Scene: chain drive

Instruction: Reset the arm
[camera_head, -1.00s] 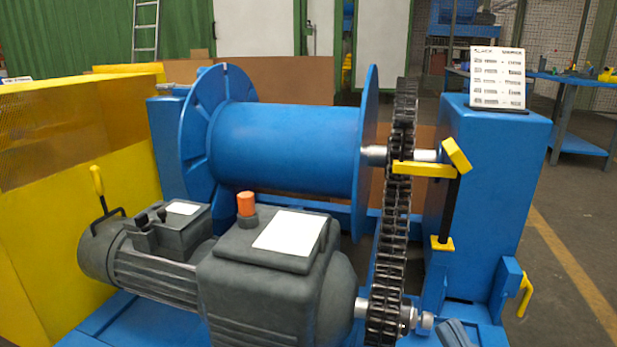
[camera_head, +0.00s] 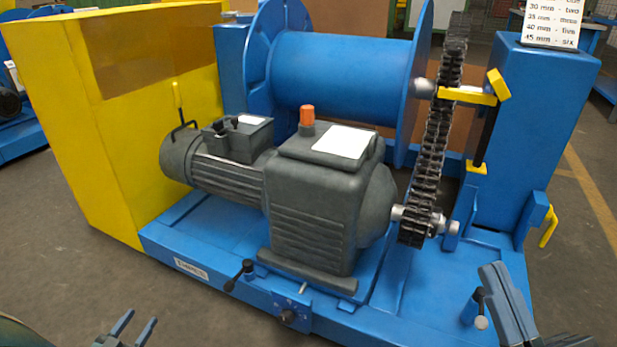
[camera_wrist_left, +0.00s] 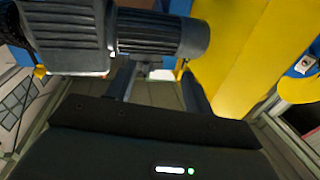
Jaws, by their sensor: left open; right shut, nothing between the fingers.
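My left gripper (camera_head: 133,328) is at the bottom left of the head view, in front of the blue base frame. Its two fingers are spread and empty. The left wrist view shows its fingers (camera_wrist_left: 162,88) apart, with the grey motor (camera_wrist_left: 160,35) and yellow guard (camera_wrist_left: 235,60) beyond. My right gripper (camera_head: 493,275) is at the lower right of the head view, in front of the base's right part. Its fingers are together with nothing seen between them. Both arms are mostly cut off by the frame's lower edge.
The grey gear motor (camera_head: 318,205) stands on the blue base (camera_head: 185,235). The black chain (camera_head: 432,150) runs up beside the blue drum (camera_head: 340,75). A yellow clamp (camera_head: 465,96) is by the chain. A blue pedestal (camera_head: 535,130) is right. Open floor (camera_head: 75,240) lies front left.

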